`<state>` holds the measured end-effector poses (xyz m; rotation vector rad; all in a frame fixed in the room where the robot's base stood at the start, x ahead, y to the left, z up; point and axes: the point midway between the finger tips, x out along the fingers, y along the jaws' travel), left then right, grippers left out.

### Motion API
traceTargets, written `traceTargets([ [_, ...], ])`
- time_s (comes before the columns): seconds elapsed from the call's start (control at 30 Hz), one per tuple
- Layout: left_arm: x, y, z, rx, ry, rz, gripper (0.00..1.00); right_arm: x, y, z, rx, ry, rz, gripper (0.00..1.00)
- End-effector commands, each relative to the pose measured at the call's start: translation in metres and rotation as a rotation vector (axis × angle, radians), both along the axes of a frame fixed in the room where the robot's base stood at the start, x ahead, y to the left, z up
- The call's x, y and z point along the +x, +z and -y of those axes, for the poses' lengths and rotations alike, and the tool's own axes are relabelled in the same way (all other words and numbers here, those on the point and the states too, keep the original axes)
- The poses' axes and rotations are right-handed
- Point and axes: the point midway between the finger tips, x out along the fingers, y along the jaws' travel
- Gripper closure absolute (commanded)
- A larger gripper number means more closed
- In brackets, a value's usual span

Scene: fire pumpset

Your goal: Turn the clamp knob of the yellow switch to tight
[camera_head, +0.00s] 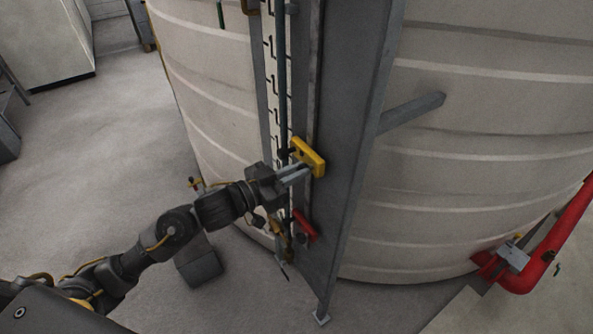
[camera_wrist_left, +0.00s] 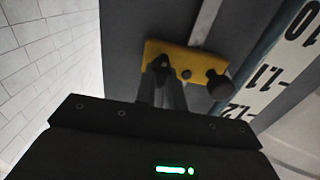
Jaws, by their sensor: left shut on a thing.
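The yellow switch (camera_head: 309,155) is fixed on the grey upright beside the level scale of the tank. In the left wrist view the yellow switch (camera_wrist_left: 196,62) is a yellow bar with a dark round knob (camera_wrist_left: 218,84) at its right end and a dark clamp knob (camera_wrist_left: 160,68) left of its middle. My left gripper (camera_head: 305,169) reaches in from the left. Its fingers (camera_wrist_left: 161,88) are shut on the dark clamp knob and cover part of it. Which way the knob is turned cannot be told. My right gripper is not in view.
A red switch (camera_head: 304,227) sits lower on the same upright. The level scale (camera_head: 272,75) with a thin pipe runs along the upright. The pale ribbed tank (camera_head: 470,150) stands behind. A red pipe (camera_head: 545,262) is at the lower right. Free floor (camera_head: 90,160) lies to the left.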

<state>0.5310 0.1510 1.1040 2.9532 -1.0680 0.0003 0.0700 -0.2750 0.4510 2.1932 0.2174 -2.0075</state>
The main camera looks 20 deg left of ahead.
Motion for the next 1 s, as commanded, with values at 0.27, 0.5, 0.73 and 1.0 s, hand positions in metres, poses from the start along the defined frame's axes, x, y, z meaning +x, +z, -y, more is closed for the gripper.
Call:
traceTargets([
  [0.27,0.002,0.0,0.001,0.014,0.003,0.011,1.0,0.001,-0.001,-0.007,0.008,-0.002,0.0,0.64],
  [0.5,0.002,0.0,0.001,0.098,0.004,0.08,1.0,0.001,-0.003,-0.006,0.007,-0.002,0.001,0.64],
  [0.73,0.002,0.0,0.002,0.248,0.005,0.206,1.0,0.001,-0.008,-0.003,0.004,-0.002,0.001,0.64],
  [1.0,0.002,-0.002,0.003,0.447,0.005,0.372,1.0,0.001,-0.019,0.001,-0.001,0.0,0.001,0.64],
])
